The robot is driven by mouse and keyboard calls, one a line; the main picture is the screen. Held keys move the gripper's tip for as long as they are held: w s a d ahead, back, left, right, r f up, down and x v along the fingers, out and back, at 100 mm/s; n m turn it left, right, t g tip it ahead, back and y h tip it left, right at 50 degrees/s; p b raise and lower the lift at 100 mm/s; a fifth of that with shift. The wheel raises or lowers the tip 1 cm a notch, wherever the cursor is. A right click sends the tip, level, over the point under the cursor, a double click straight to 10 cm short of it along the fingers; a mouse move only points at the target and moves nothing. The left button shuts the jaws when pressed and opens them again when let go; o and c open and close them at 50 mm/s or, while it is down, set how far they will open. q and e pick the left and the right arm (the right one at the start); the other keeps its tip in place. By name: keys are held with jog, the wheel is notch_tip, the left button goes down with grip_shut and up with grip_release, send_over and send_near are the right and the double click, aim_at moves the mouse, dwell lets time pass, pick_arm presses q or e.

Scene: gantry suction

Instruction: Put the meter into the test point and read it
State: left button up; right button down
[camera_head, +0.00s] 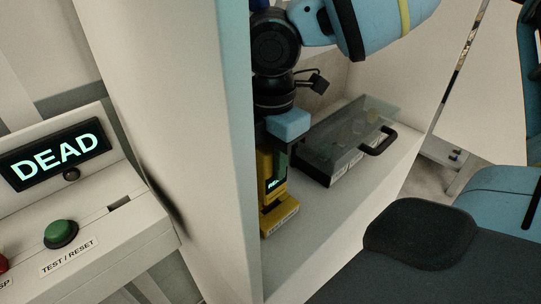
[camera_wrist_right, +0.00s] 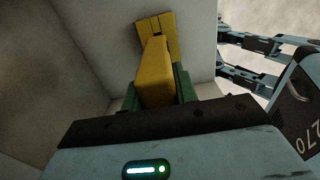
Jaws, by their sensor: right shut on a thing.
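The yellow meter (camera_head: 267,172), with a small lit dark display, stands upright inside the pale cabinet in the head view. My right gripper (camera_head: 284,146) points down from above and is shut on it. The meter's lower end is at a yellow labelled block (camera_head: 279,219) on the cabinet floor; I cannot tell whether it is seated in it. In the right wrist view, the yellow meter (camera_wrist_right: 155,72) lies between green parts, with the yellow block (camera_wrist_right: 156,24) beyond it. The display reading is too small to make out. My left gripper cannot be made out.
The pale cabinet wall (camera_head: 200,150) hides the meter's left side. A clear-lidded case (camera_head: 345,140) with a black handle sits to its right. At left, a console has a lit "DEAD" display (camera_head: 56,161), a green TEST / RESET button (camera_head: 61,234) and a dark slot (camera_head: 120,203).

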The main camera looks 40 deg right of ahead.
pick_arm(q)
jog(key=shift+s+f, duration=0.1)
pick_arm(e)
jog(key=shift+f, duration=0.1)
